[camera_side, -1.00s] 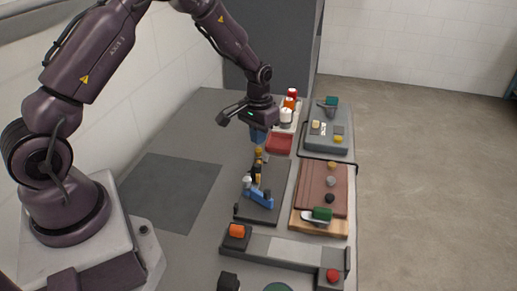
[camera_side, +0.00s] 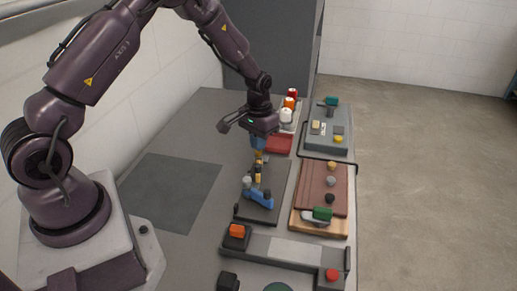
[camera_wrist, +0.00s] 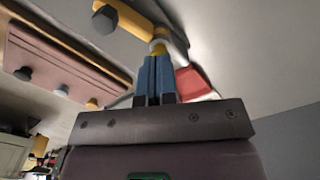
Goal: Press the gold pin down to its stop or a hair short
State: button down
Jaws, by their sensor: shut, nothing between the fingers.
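My gripper (camera_side: 258,148) is shut and empty, its blue fingers pointing down over the far end of the dark board (camera_side: 276,178). The gold pin (camera_side: 258,154) is directly under the fingertips, a small gold piece standing at that end of the board. In the wrist view my closed fingertips (camera_wrist: 158,58) meet or nearly meet the gold pin (camera_wrist: 158,47). I cannot tell whether they touch. The fingers partly hide the pin, and its depth is not readable.
A blue part (camera_side: 259,196) and a grey knob (camera_side: 247,182) sit nearer on the board. A red tray (camera_side: 278,144) lies just beyond my gripper. A brown panel with knobs (camera_side: 313,187) and a grey box (camera_side: 328,130) stand to the right. A bare dark mat (camera_side: 170,190) lies left.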

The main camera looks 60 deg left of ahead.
jog(key=shift+f, duration=0.85)
jog(key=shift+r, duration=3.55)
jog(key=s+d+r+m+t, duration=0.1)
jog(key=s+d+r, duration=0.4)
jog(key=s+r, duration=0.6)
jog(key=s+d+r+m+t, duration=0.2)
jog(key=s+d+r+t, duration=0.2)
jog(key=s+r, duration=0.7)
jog(key=shift+s+d+r+t, duration=0.15)
jog(key=shift+s+d+t, duration=0.15)
jog(key=shift+s+d, duration=0.5)
